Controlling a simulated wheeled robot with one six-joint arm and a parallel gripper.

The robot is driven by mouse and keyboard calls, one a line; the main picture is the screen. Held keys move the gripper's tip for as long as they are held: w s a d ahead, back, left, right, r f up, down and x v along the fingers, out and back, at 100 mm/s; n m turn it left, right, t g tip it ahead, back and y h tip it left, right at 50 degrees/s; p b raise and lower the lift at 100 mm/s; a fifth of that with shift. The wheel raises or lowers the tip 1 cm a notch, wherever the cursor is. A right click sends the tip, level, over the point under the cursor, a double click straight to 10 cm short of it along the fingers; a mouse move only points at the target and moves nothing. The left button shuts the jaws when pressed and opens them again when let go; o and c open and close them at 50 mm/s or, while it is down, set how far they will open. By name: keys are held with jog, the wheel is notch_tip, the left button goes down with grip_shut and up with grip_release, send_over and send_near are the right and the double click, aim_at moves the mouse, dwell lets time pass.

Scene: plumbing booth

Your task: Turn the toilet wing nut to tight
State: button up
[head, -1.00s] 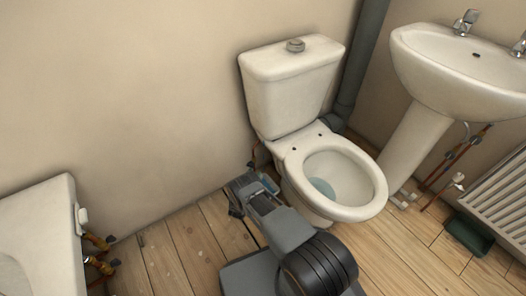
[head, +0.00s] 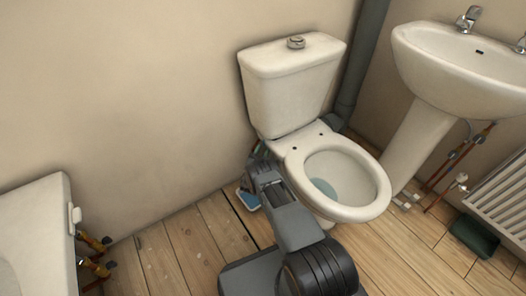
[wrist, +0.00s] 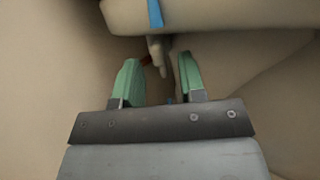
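The toilet has a white bowl (head: 335,205) and a cistern (head: 292,92) against the wall. In the wrist view, a small pale fitting (wrist: 156,50) hangs below a pale ledge (wrist: 215,14); it looks like the wing nut, but its turn is hard to read. My gripper (wrist: 157,62) is open, its two green fingers apart, pointing at the fitting with nothing visibly held between them. The fitting lies just beyond the fingertips, roughly between them. In the head view my gripper (head: 257,154) is low at the left of the bowl, below the cistern, and the wing nut is hidden.
A blue strip (wrist: 155,13) shows on the ledge above the fitting. A blue-and-white item (head: 248,199) lies on the floor by my arm. A basin (head: 465,70), a radiator (head: 502,200) and a dark green box (head: 474,236) stand right. Copper pipes (head: 92,255) are left.

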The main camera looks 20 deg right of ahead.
jog(key=shift+w+d+r, duration=0.15)
jog(key=shift+w+d, duration=0.05)
grip_shut()
dwell(0.3)
